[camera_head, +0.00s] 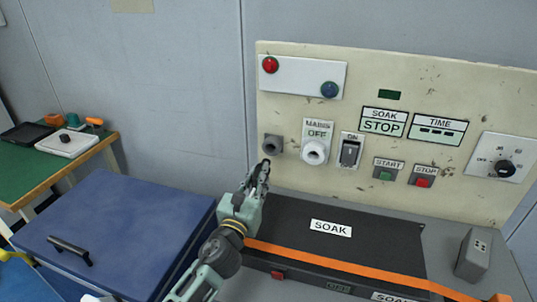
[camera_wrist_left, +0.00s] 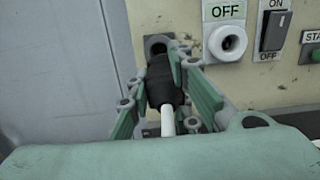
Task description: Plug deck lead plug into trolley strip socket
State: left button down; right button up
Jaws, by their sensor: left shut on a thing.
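My left gripper (camera_head: 262,176) is in front of the lower left of the cream control panel. In the left wrist view its fingers (camera_wrist_left: 168,75) are shut around a black plug body (camera_wrist_left: 163,82) with a white lead (camera_wrist_left: 167,122) coming back towards me. The plug points at a dark round socket (camera_wrist_left: 157,46) in the panel, which also shows in the head view (camera_head: 272,145). The plug's front end is hidden, so I cannot tell whether it is inside. A grey block (camera_head: 473,255) with small holes stands at the right. My right gripper is not in view.
A black deck (camera_head: 385,242) labelled SOAK, crossed by an orange strap (camera_head: 340,264), lies below the panel. A white MAINS fitting (camera_head: 315,152) and switches are right of the gripper. A blue lidded unit (camera_head: 120,232) and a green table (camera_head: 30,178) are at left.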

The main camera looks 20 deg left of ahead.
aim_at(253, 187)
pick_arm(q)
jog(key=shift+s, duration=1.75)
jog(key=d, duration=1.2)
jog(key=shift+s+d+r, duration=0.15)
jog(key=shift+s+r, duration=0.05)
jog(key=shift+r, duration=0.05)
jog(key=s+r+p, duration=1)
jog(key=s, duration=0.4)
jog(key=shift+a, duration=0.25)
dwell(0.5)
